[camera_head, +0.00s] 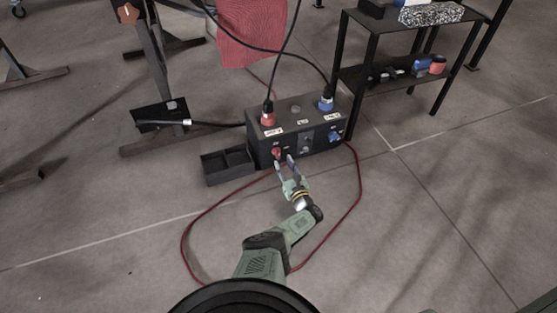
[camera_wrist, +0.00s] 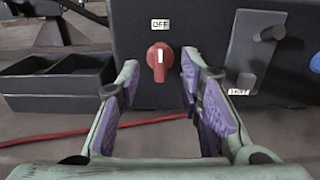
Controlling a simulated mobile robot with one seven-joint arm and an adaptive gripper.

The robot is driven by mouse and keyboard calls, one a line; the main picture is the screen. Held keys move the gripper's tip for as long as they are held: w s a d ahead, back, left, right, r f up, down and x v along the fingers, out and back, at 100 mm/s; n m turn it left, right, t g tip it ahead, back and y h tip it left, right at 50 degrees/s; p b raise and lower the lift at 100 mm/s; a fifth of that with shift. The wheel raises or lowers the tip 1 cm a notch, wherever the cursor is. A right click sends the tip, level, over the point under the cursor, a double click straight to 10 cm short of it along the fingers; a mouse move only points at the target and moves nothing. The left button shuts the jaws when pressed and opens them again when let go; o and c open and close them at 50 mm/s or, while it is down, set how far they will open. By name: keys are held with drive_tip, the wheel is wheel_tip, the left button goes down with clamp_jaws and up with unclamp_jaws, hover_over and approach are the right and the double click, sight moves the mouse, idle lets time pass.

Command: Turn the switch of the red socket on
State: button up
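A red rotary switch (camera_wrist: 160,62) is on the front of a dark power box (camera_head: 260,144), under an "OFF" label (camera_wrist: 160,24); its white mark stands upright. The switch also shows in the head view (camera_head: 276,152). The red socket (camera_head: 267,117) with a black cable plugged in is on top of the box, above the switch. My gripper (camera_head: 285,160) is open in front of the box. In the wrist view its purple-padded fingers (camera_wrist: 160,85) stand on either side of the switch, with nothing seen between them but the switch. I cannot tell whether they touch it.
A blue plug (camera_head: 326,103) is on the box top at right, and a grey lever (camera_wrist: 255,50) on its front. An open black tray (camera_head: 228,165) lies left of the box. A red cable (camera_head: 184,240) loops over the floor around my arm. A black shelf (camera_head: 372,45) stands behind right.

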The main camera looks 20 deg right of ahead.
sight(279, 155)
drive_tip(key=w+b, duration=0.2)
drive_tip(key=w, duration=0.2)
drive_tip(key=shift+w+f, duration=0.15)
drive_tip(key=shift+w, duration=0.05)
drive_tip(key=shift+w+b, duration=0.3)
drive_tip(key=shift+w, duration=0.3)
drive_tip(key=shift+c, duration=0.4)
clamp_jaws()
